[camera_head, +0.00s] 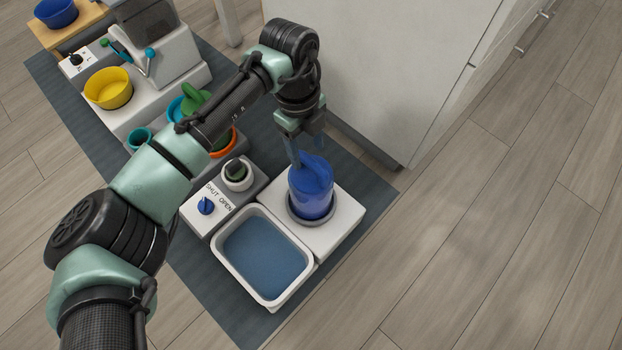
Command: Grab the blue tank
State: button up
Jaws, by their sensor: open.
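The blue tank (311,193) is a translucent blue cylinder with a rounded top. It stands upright in a dark round ring on a white base (345,215). My gripper (297,150) points down from above at the tank's top, at its upper left side. Its fingers are open, and at least one shows beside the tank's top. I cannot tell whether the fingers touch the tank. The far finger is partly hidden.
A white tray (228,268) with a blue inside stands in front of the base. A blue knob (205,206) marked SHUT and OPEN is to the left. A yellow bowl (108,88) stands further back. A white cabinet (390,70) rises close behind the gripper. The floor at right is clear.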

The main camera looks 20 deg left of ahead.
aim_at(310, 160)
jog(key=f+b, duration=0.3)
jog(key=d+f+b, duration=0.1)
jog(key=f, duration=0.1)
jog(key=shift+s+b, duration=0.1)
jog(key=shift+b, duration=0.2)
jog(key=shift+r, duration=0.1)
grip_shut()
dwell(1.0)
